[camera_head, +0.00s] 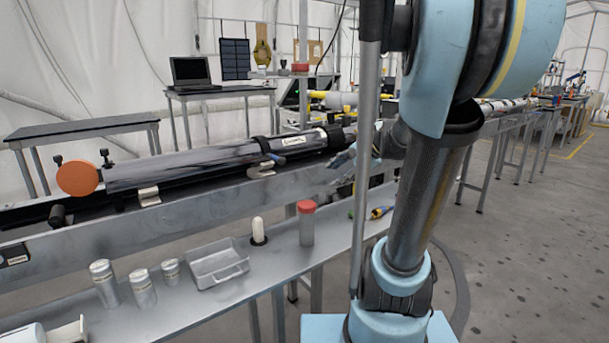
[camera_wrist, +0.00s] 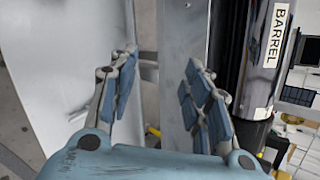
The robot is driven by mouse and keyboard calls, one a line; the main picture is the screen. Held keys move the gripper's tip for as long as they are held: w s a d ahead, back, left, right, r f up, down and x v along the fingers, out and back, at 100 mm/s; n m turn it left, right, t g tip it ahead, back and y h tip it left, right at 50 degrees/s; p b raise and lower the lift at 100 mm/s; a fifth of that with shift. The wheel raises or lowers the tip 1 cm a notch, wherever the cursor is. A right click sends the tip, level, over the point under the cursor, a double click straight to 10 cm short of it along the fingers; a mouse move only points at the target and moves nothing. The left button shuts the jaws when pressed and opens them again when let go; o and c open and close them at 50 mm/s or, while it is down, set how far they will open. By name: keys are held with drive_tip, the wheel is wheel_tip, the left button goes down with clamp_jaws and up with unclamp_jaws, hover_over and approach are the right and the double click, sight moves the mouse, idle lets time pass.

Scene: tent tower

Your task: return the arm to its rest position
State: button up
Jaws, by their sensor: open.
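My gripper (camera_wrist: 161,72) is open in the wrist view, with its two blue-padded fingers apart and nothing between them. Part of it (camera_head: 343,158) shows in the head view beside the right part of the long tube, partly hidden behind my arm. My arm rises on the right of the head view and bends over at the top.
The long grey tube (camera_head: 195,163) with an orange end cap (camera_head: 78,179) lies along the bench. The front shelf holds metal cylinders (camera_head: 143,288), a metal tray (camera_head: 218,265), a white-topped peg (camera_head: 258,230) and a red-lidded jar (camera_head: 306,224). Open floor (camera_head: 545,240) lies right.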

drive_tip(key=s+d+f+n+g+h, duration=0.2)
drive_tip(key=s+f+n, duration=0.4)
drive_tip(key=s, duration=0.5)
drive_tip(key=s+d+f+n+g+h, duration=0.2)
drive_tip(key=s+d+f+n+h, duration=0.3)
drive_tip(key=s, duration=0.6)
wheel_tip(320, 180, down, 4)
drive_tip(key=shift+d+r+n+h, duration=0.15)
drive_tip(key=shift+d+n+h, duration=0.25)
drive_tip(key=shift+n, duration=0.6)
drive_tip(key=shift+w, duration=0.1)
drive_tip(key=shift+w+f, duration=0.25)
drive_tip(key=shift+w, duration=0.25)
drive_tip(key=shift+c, duration=1.3)
drive_tip(key=shift+s, duration=0.1)
